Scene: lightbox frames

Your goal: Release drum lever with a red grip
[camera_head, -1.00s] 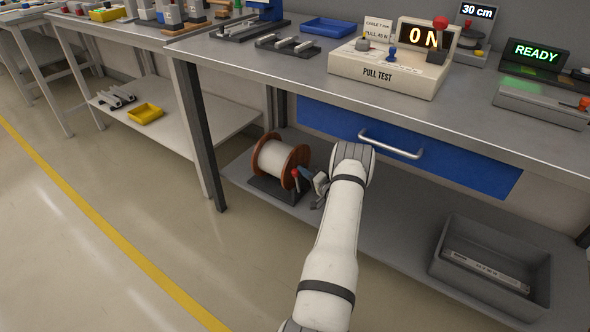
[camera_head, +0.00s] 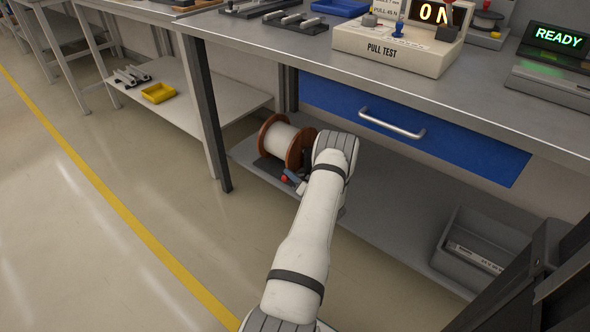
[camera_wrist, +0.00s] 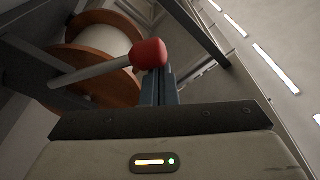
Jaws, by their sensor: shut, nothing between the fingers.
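The cable drum (camera_head: 281,139), a pale spool with brown flanges, sits on the lower shelf below the bench. Its lever's red grip (camera_head: 284,179) shows low in front of the drum in the head view, with the rod mostly hidden. In the wrist view the red grip (camera_wrist: 149,53) is large, on a pale rod (camera_wrist: 92,71) that slants down to the left, before the brown flanges. My gripper (camera_head: 293,177) is shut and empty, its blue-grey fingers (camera_wrist: 158,87) right at the red grip. I cannot tell whether they touch it.
The blue drawer (camera_head: 400,135) and the bench top hang over the shelf (camera_head: 372,222). A grey bin (camera_head: 480,246) stands at the shelf's right. A dark table leg (camera_head: 206,115) stands left of the drum. The floor in front is clear.

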